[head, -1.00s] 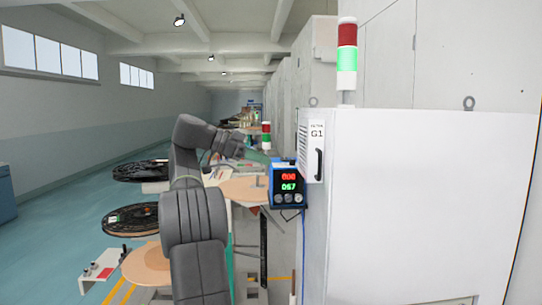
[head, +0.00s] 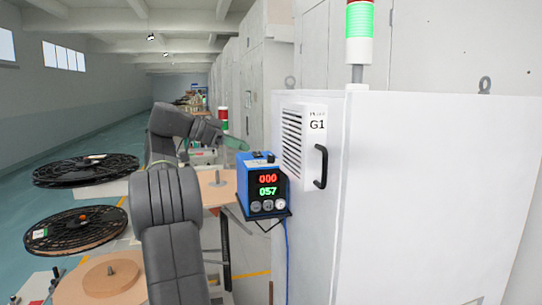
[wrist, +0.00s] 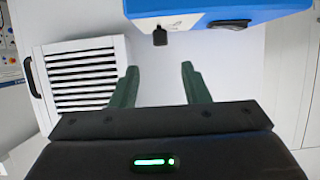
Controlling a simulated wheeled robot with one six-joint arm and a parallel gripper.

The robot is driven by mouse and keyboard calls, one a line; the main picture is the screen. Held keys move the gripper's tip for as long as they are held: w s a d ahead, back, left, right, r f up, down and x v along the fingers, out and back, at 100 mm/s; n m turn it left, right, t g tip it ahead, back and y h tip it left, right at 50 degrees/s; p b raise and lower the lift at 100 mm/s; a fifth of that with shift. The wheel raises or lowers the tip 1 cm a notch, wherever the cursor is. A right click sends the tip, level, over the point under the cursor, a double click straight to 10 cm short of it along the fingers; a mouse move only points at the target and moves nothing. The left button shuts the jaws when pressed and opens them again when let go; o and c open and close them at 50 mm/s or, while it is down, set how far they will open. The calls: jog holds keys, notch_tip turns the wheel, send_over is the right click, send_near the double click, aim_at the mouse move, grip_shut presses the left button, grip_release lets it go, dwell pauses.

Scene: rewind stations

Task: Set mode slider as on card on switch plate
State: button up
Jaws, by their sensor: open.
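A blue controller box (head: 262,187) with a red 000 and a green 057 display sits on a bracket by the white cabinet. A small dark tab sits on its top. In the wrist view the blue box (wrist: 225,8) fills the top edge, with a dark lever-like tab (wrist: 160,37) on it. I cannot tell whether this tab is the mode slider, and I cannot make out the card. My gripper (wrist: 159,68) is open and empty, its green fingers apart just below the tab in that view. In the head view the gripper (head: 233,143) is just above and left of the box.
The white cabinet (head: 410,190) labelled G1, with a vent and black handle (head: 321,167), stands close on the right. Black reels (head: 85,170) and a tan disc (head: 110,278) are at left. A blue cable hangs below the box. The aisle beyond is open.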

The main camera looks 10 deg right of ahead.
aim_at(271, 155)
jog(key=p+x, duration=0.1)
jog(key=x, duration=0.9)
jog(key=shift+d+f, duration=0.1)
jog(key=shift+d, duration=0.2)
jog(key=shift+w, duration=0.1)
jog(key=shift+a, duration=0.1)
grip_shut()
